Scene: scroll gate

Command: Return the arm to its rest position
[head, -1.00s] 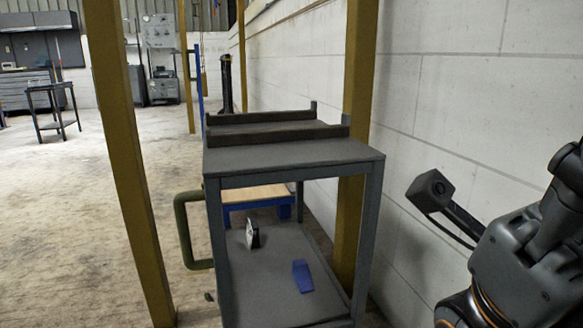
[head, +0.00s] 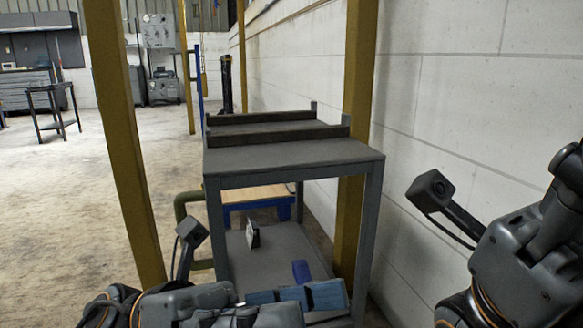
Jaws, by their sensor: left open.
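My left arm comes in along the bottom of the head view. Its left gripper (head: 318,294) has blue finger pads, points to the right and is open. It shows side-on in front of the lower part of a grey cart (head: 290,153), and I see nothing held in it. My right arm (head: 520,250) is at the right edge, beside the white wall. Its fingers are not visible.
The grey cart has two raised bars on top. On its lower shelf are a small white-and-black item (head: 250,236) and a blue item (head: 301,270), partly hidden by my gripper. Yellow posts (head: 125,140) (head: 360,110) flank the cart. Open floor (head: 60,210) lies left.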

